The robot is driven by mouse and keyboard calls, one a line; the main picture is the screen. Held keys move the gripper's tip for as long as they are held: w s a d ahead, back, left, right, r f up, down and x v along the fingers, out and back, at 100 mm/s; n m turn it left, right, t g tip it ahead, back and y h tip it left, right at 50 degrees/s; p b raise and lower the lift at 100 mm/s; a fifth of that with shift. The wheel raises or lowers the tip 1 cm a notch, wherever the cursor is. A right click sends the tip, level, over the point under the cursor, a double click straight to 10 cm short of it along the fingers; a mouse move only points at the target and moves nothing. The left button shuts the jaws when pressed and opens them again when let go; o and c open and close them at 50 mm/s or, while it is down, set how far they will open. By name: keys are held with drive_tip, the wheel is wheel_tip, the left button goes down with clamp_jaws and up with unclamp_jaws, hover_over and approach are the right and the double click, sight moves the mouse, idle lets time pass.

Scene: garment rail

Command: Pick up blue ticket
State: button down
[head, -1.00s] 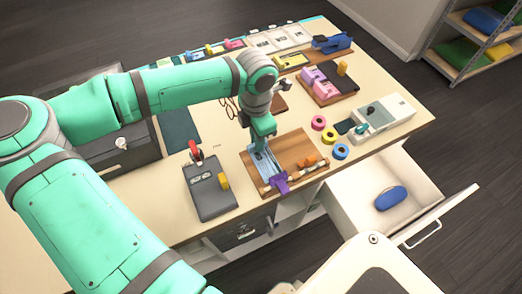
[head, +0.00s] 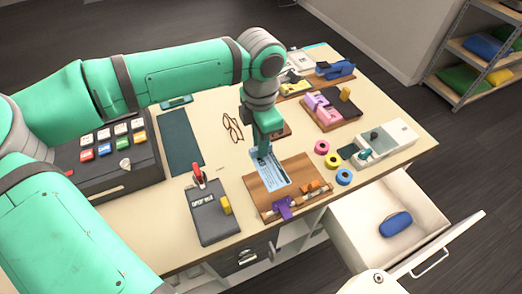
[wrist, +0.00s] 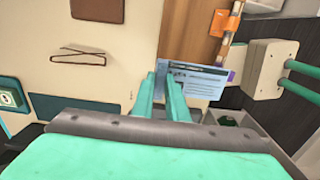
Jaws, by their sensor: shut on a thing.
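The blue ticket (head: 270,171) is a light blue printed card. My gripper (head: 264,148) is shut on one end of it, and the card hangs tilted over the brown wooden board (head: 300,172). In the wrist view the ticket (wrist: 200,80) sticks out to the right from between the green fingertips (wrist: 166,80). The part between the fingers is hidden. The board carries a rail along its front edge with a purple clip (head: 283,208) and orange pieces (head: 315,187).
A dark grey device (head: 210,212) with a red lever stands left of the board. Pink, yellow and blue tape rolls (head: 332,160) lie to its right. A drawer (head: 360,215) stands open at the front right, with a blue object (head: 395,224) inside.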

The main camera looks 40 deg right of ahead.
drive_tip(key=shift+r, duration=2.6)
